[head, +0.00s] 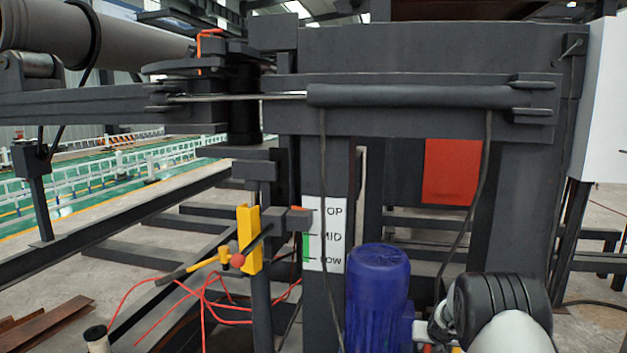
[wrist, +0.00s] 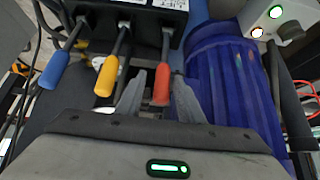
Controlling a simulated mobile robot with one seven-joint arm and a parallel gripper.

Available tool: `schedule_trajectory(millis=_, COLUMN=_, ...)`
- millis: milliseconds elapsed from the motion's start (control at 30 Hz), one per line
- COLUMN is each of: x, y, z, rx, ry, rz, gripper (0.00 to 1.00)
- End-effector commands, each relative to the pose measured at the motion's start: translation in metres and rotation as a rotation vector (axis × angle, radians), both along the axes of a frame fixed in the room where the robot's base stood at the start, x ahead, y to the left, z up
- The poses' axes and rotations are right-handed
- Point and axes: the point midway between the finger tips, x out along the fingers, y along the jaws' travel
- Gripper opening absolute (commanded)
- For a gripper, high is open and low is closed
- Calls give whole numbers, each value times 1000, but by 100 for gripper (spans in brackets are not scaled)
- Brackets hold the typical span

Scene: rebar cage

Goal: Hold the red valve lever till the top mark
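In the wrist view, the red valve lever (wrist: 162,89) hangs from a black valve block (wrist: 140,8) and points toward my gripper. My gripper (wrist: 158,78) has one grey finger on each side of the red handle. A gap shows between the handle and each finger. The head view shows a white scale plate (head: 334,262) marked TOP, MID and a lowest mark that reads as LOW. A green bar (head: 306,247) runs along its left edge from about MID down toward the lowest mark. An orange tip (head: 297,210) sits beside the TOP label. The head view does not show the lever or my gripper's fingers.
A yellow lever (wrist: 106,75) and a blue lever (wrist: 55,70) hang left of the red one. A blue motor (wrist: 232,75) stands close on the right, also visible in the head view (head: 378,290). Red hoses (wrist: 303,98) lie at far right.

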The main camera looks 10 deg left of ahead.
Motion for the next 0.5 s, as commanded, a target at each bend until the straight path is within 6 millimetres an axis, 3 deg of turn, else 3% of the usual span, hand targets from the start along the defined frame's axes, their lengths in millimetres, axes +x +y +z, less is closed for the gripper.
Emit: schedule_trajectory(millis=500, x=-41, y=1, z=58, rx=2, ry=0, rz=1, gripper=34)
